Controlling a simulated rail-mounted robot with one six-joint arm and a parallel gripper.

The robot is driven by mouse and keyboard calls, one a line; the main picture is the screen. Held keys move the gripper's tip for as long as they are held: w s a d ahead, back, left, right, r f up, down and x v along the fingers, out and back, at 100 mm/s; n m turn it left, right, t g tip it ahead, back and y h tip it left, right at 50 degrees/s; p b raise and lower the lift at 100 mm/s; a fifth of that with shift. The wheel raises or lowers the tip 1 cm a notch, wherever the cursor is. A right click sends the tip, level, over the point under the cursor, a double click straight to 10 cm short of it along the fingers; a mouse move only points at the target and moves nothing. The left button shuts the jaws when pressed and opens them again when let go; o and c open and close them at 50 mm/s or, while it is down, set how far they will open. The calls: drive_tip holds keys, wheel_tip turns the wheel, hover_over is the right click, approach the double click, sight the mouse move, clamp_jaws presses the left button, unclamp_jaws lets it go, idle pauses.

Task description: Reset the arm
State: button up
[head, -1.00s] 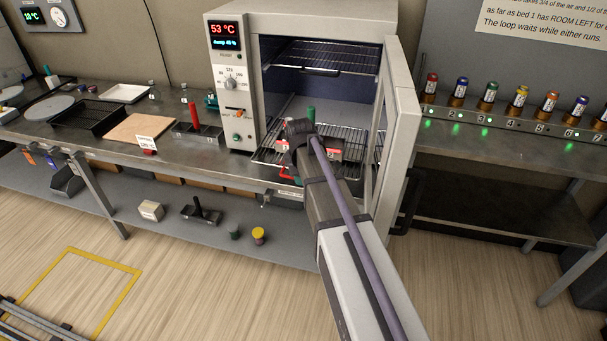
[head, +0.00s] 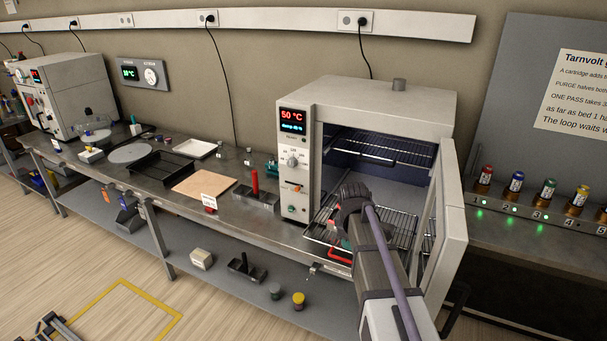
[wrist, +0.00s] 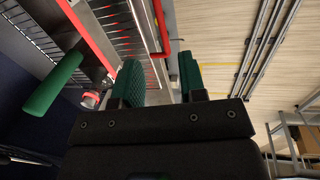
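My gripper (head: 352,200) is at the open mouth of the oven (head: 385,100), over the pulled-out lower rack (head: 400,228); my own wrist hides its fingertips in the head view. In the wrist view the two green fingers of my gripper (wrist: 160,82) stand apart, with no held object visible between them. A green handle (wrist: 52,82) on a grey and red block is beside the left finger, apart from it. In the head view my arm mostly hides that block.
The oven door (head: 452,235) stands open close to the right of my arm. A block with a red handle (head: 255,182), a brown board (head: 203,184) and a black tray (head: 160,167) are on the bench to the left. Numbered cartridges (head: 515,182) stand at the right.

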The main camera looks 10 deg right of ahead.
drive_tip(key=s+a+m+g, duration=0.1)
drive_tip(key=s+a+m, duration=0.4)
drive_tip(key=s, duration=0.4)
drive_tip(key=s+a+m+y, duration=0.1)
drive_tip(key=s+a+m, duration=0.4)
drive_tip(key=s, duration=0.4)
drive_tip(key=shift+s+a+f+g, duration=0.15)
drive_tip(key=shift+s+a+g, duration=0.1)
drive_tip(key=shift+s+g, duration=0.15)
drive_tip(key=shift+w, duration=0.1)
